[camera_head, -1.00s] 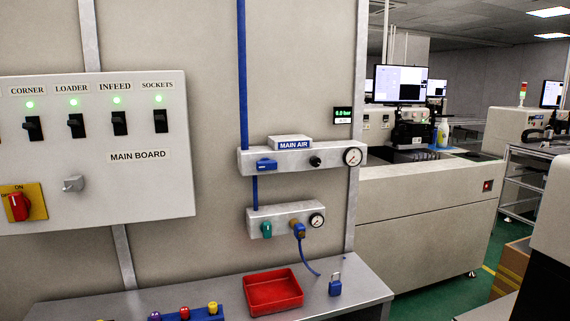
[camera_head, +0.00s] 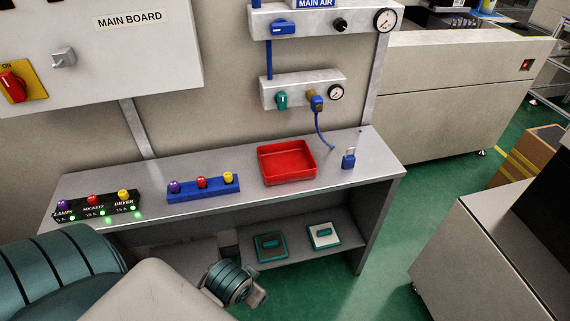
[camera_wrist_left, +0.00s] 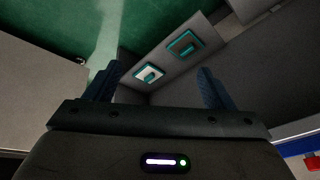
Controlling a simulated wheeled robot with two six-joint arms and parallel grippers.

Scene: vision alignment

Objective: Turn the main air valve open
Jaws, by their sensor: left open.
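The main air valve has a blue handle (camera_head: 284,28), lying horizontal on the grey block (camera_head: 345,20) labelled MAIN AIR at the top of the head view. A black knob and a round gauge (camera_head: 386,20) sit to its right on the block. My left arm enters the head view at the lower left, low in front of the bench and well below the valve; its fingers are not clear there. In the left wrist view my left gripper (camera_wrist_left: 158,86) is open and empty, facing the lower shelf and floor. My right gripper is not in view.
A lower block (camera_head: 302,88) carries a teal handle (camera_head: 282,100) and a blue hose. On the bench (camera_head: 220,212) stand a red tray (camera_head: 287,163), a blue padlock (camera_head: 348,159) and a blue rack (camera_head: 203,190) with coloured knobs. Two square plates lie on the shelf below.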

